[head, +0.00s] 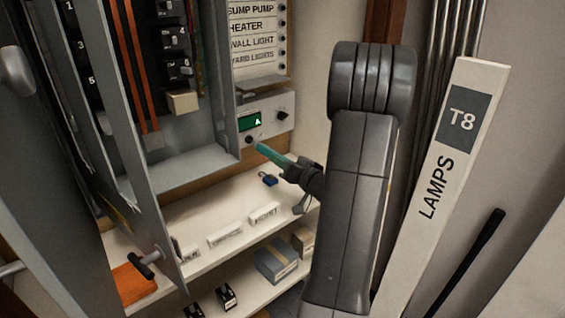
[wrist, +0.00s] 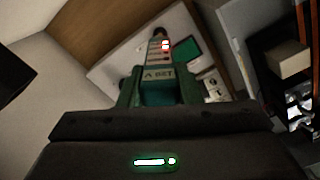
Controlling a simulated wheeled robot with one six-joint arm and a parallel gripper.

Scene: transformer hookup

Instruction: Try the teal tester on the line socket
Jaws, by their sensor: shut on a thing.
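The teal tester (head: 272,155) is held in my gripper (head: 294,171) and points up and left at a grey panel (head: 273,103). Its tip is close to a dark round fitting (head: 249,140) at the panel's lower left; I cannot tell whether they touch. In the wrist view my gripper (wrist: 160,92) is shut on the tester (wrist: 158,72), and a red light glows near its tip. The panel has a green screen (head: 250,121) showing a letter and another dark fitting (head: 282,115) on the right. No label shows which is the line socket.
An open grey cabinet (head: 190,170) with breakers and orange busbars stands left of the panel. Below is a white shelf (head: 200,205) with a blue padlock (head: 267,179) and labelled blocks. A long "T8 LAMPS" box (head: 440,190) leans at the right.

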